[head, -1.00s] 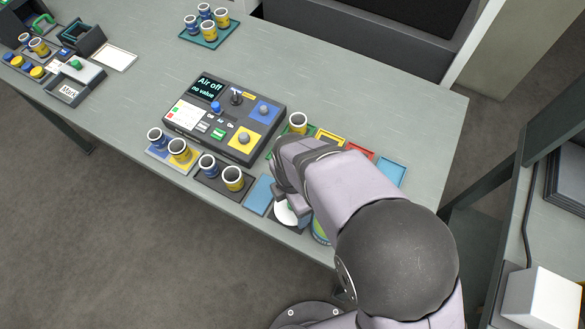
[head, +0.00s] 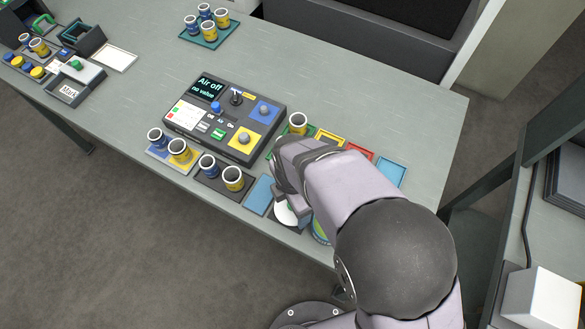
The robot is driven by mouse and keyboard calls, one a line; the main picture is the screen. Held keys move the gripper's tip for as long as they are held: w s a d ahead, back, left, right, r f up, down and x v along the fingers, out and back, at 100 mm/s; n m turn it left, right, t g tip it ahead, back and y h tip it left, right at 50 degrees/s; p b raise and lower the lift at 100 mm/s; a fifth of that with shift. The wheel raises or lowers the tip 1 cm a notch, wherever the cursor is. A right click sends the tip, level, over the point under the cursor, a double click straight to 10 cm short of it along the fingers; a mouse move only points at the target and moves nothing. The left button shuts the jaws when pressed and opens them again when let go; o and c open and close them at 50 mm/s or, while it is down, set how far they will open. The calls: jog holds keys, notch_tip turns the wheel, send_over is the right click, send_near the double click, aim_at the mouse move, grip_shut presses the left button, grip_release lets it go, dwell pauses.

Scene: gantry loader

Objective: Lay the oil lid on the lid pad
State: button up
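My gripper (head: 290,202) points down near the front edge of the table, mostly hidden by my own wrist. A white round thing (head: 284,215), possibly the oil lid, shows just below it over a dark pad (head: 285,227). I cannot tell whether my fingers touch it, hold it or are open. A teal-and-green can (head: 320,232) stands just right of it, partly hidden by my arm. A flat blue pad (head: 260,195) lies bare to the left. Which pad is the lid pad cannot be told.
A control box (head: 225,117) reading "Air off, no value" stands left of my gripper. Cups stand on a dark tray (head: 212,185) and on a blue-yellow tray (head: 160,152). Another cup (head: 298,123) stands behind my wrist, near yellow, red and light-blue pads (head: 392,172). The table's back right is clear.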

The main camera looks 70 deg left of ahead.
jog(key=shift+f, duration=0.1)
dwell(0.3)
jog(key=o, duration=1.3)
jog(key=shift+r, duration=0.2)
jog(key=shift+r+p, duration=3.5)
jog(key=shift+r, duration=0.85)
